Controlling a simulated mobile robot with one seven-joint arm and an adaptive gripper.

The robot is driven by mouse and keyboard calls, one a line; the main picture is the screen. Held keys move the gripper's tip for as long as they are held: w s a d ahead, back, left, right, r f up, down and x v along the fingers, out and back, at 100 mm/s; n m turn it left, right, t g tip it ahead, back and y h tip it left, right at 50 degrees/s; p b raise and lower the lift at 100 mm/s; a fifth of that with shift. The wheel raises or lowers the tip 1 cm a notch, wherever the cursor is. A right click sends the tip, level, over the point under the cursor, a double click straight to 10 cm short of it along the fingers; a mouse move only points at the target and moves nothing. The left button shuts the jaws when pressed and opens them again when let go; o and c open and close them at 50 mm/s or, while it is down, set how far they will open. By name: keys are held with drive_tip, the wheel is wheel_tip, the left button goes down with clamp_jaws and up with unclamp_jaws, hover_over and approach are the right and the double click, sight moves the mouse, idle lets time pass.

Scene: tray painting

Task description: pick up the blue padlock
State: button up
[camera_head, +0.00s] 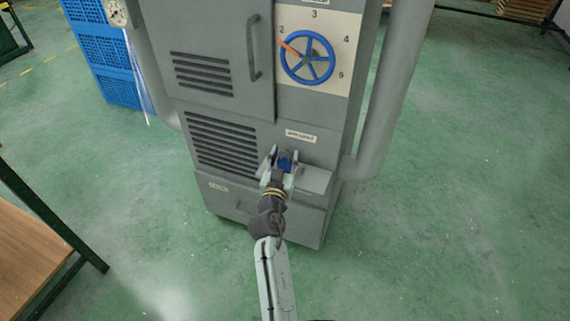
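The blue padlock (285,163) is small in view, at the small grey shelf on the front of the grey cabinet, below a label plate. My gripper (283,161) reaches up to it from below, with a pale finger on each side of the blue body. The fingers are apart, with the padlock between them. I cannot tell whether they touch it or whether it rests on the shelf. My gripper and wrist hide its lower part.
The grey shelf (314,180) juts out right of my gripper. The cabinet (225,98) has vents, a door handle (254,48) and a blue handwheel (307,58). A thick grey pipe (388,95) runs down its right side. A wooden table (30,245) stands at left. Green floor is clear at right.

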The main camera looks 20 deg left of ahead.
drive_tip(key=c, duration=0.9)
